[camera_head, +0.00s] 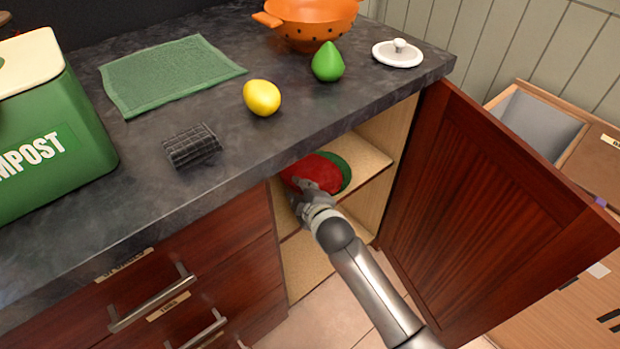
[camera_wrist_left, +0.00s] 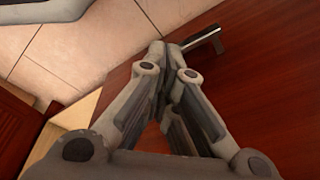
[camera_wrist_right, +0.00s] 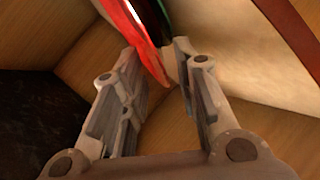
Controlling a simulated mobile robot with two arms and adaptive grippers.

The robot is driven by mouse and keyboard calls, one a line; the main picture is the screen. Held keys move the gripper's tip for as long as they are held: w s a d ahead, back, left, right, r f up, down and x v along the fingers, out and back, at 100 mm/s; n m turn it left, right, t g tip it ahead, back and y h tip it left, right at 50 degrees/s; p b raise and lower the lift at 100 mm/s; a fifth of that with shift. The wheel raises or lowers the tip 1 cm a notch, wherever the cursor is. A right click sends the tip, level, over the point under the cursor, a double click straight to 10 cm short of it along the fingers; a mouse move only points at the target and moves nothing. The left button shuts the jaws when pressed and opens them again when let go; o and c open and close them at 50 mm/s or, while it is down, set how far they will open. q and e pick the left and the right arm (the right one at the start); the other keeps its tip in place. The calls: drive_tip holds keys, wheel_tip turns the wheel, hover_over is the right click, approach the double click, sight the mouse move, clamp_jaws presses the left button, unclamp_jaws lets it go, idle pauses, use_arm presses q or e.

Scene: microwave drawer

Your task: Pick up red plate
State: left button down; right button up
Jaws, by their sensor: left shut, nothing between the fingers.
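The red plate (camera_head: 320,172) lies in the open cabinet in the head view, on the upper shelf, with a green plate (camera_head: 346,172) partly behind it. My right gripper (camera_head: 302,187) reaches into the cabinet at the red plate's near left edge. In the right wrist view my right gripper (camera_wrist_right: 156,52) is open, and the red plate (camera_wrist_right: 134,28) shows its rim edge-on between the fingertips. I cannot tell whether a finger touches it. My left gripper (camera_wrist_left: 165,48) is shut and empty in front of a dark red wood panel with a handle (camera_wrist_left: 203,40). It is outside the head view.
The open cabinet door (camera_head: 480,190) stands to the right of my right arm. The counter above holds a green compost bin (camera_head: 50,130), a lemon (camera_head: 262,97), a pear (camera_head: 328,62), an orange colander (camera_head: 310,20) and a white lid (camera_head: 398,54). Drawers with handles (camera_head: 153,302) are at lower left.

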drive_tip(key=shift+w+a+f, duration=0.1)
drive_tip(key=shift+w+f, duration=0.05)
drive_tip(key=shift+w, duration=0.15)
clamp_jaws()
drive_tip(key=shift+r, duration=0.2)
